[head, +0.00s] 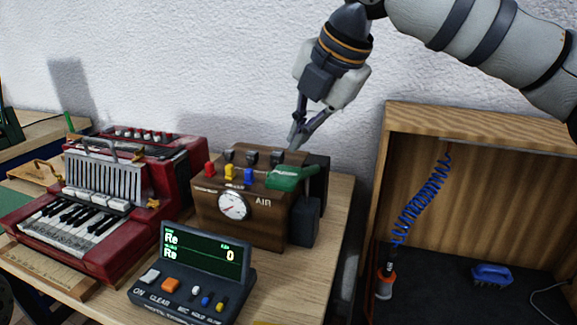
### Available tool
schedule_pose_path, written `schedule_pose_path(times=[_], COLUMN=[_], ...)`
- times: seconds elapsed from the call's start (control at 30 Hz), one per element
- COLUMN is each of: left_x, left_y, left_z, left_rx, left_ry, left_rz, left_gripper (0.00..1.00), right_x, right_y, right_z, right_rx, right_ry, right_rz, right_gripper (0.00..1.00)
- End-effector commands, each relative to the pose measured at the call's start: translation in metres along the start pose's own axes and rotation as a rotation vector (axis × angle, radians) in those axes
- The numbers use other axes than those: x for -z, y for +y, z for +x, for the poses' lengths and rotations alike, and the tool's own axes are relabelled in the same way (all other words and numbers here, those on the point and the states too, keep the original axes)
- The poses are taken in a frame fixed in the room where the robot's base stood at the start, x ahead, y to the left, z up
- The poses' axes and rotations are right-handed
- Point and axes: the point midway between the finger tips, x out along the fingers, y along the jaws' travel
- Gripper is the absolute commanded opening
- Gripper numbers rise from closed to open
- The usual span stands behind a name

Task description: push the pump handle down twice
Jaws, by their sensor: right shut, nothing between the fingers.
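The air pump box (258,216) is a brown wooden box marked AIR, standing on the wooden bench, with a round dial on its front. A green handle (291,178) sticks out at the box's upper right. My right gripper (294,143) comes down from the top with its fingers shut and empty. Its fingertips are close behind and above the box's top, just beyond the green handle; I cannot tell whether they touch anything. My left gripper is not in view.
A red accordion (140,185) stands left of the box. A tuner (195,275) with a lit screen is in front. An open wooden cabinet (470,130) on the right holds a blue coiled hose (424,200) and a blue brush (492,275). A white wall is behind.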

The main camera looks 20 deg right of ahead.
Motion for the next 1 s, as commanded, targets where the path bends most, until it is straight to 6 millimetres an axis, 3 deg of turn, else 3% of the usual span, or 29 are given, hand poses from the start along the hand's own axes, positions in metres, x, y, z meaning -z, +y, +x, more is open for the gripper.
schedule_pose_path(times=[1.0], left_x=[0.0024], left_y=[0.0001], left_z=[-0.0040], left_rx=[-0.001], left_ry=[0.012], left_rz=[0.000], left_gripper=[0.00], right_x=[0.0053], right_y=[-0.0040], right_z=[0.0027], right_rx=[-0.004], right_ry=[-0.002], right_rz=[-0.002], right_gripper=[0.00])
